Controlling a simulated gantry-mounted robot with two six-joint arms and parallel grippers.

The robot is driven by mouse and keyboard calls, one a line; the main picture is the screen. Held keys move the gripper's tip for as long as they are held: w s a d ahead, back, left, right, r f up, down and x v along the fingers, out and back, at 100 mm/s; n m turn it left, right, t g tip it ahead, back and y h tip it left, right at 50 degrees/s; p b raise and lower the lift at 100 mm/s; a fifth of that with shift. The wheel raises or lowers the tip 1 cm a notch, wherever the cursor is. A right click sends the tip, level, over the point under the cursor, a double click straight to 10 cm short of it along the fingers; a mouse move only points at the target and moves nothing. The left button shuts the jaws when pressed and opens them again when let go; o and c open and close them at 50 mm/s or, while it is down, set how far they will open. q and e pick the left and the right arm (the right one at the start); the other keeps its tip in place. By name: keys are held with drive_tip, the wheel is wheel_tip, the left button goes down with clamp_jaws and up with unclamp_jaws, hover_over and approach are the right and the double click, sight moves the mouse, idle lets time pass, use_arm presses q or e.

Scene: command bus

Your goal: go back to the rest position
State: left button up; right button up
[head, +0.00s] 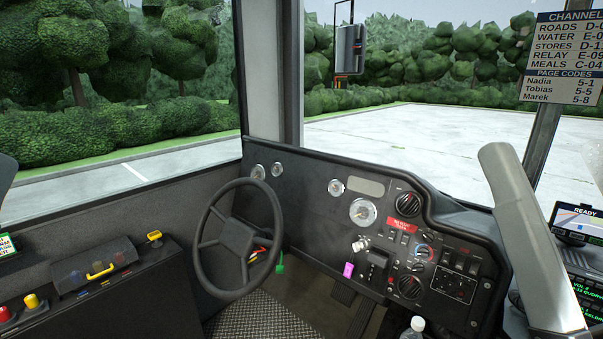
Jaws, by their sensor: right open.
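The grey link of my right arm (525,235) stands at the right of the head view, in front of the dashboard's right end. It leans from upper left down to the bottom edge. My right gripper is open, but its fingertips are hard to make out low in the picture, and I see nothing held.
A steering wheel (238,238) and a black dashboard (312,215) fill the middle. A left console (150,295) has a yellow-handled lid. A bottle (413,328) stands at the bottom. Lit screens (577,222) sit right of my arm. A sign (563,58) hangs upper right.

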wheel_tip(320, 180, up, 33)
drive_tip(key=p, duration=3)
drive_tip(key=shift+y, duration=0.3)
drive_tip(key=shift+w, duration=0.1)
